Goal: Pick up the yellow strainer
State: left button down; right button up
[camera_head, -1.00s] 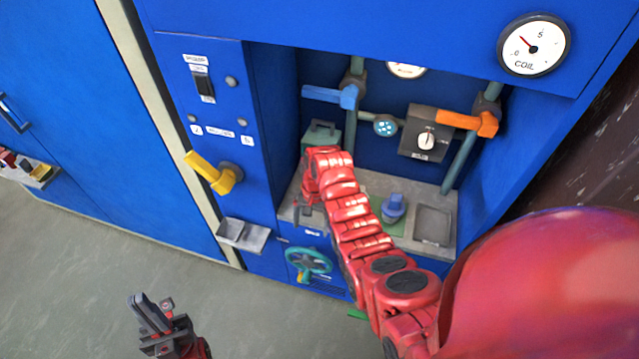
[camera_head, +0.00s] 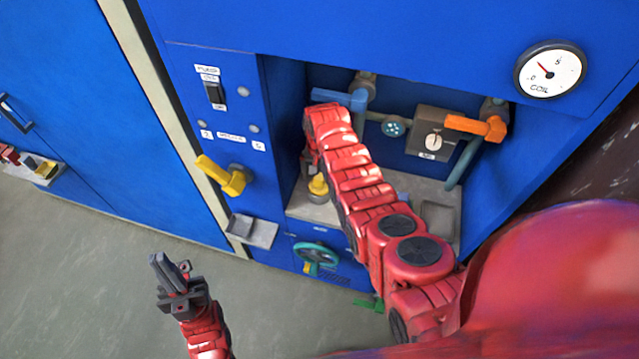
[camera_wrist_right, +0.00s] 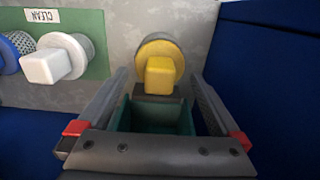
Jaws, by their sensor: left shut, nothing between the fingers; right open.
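The yellow strainer (camera_wrist_right: 159,72), with a square yellow knob on a round body, stands on the grey shelf. In the head view it shows at the shelf's left side (camera_head: 318,186), partly covered by my right arm. In the right wrist view my right gripper (camera_wrist_right: 160,77) is open, its fingers apart on either side of the strainer's line. I cannot tell how much height separates them. In the head view the right fingers are hidden behind the arm. My left gripper (camera_head: 166,272) is shut and empty, over the floor at lower left.
A green open box (camera_wrist_right: 158,117) lies beside the strainer. A green mat (camera_wrist_right: 98,66) labelled CLEAN holds a white-knobbed piece (camera_wrist_right: 55,64) and a blue one (camera_wrist_right: 10,52). Blue (camera_head: 340,99) and orange (camera_head: 476,127) valve handles overhang the shelf. Cabinet walls bound the recess.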

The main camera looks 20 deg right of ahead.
jog(key=shift+s+f+b, duration=0.1)
jog(key=shift+f+b, duration=0.2)
jog(key=shift+f, duration=1.05)
jog(key=c, duration=1.1)
jog(key=shift+r, duration=0.15)
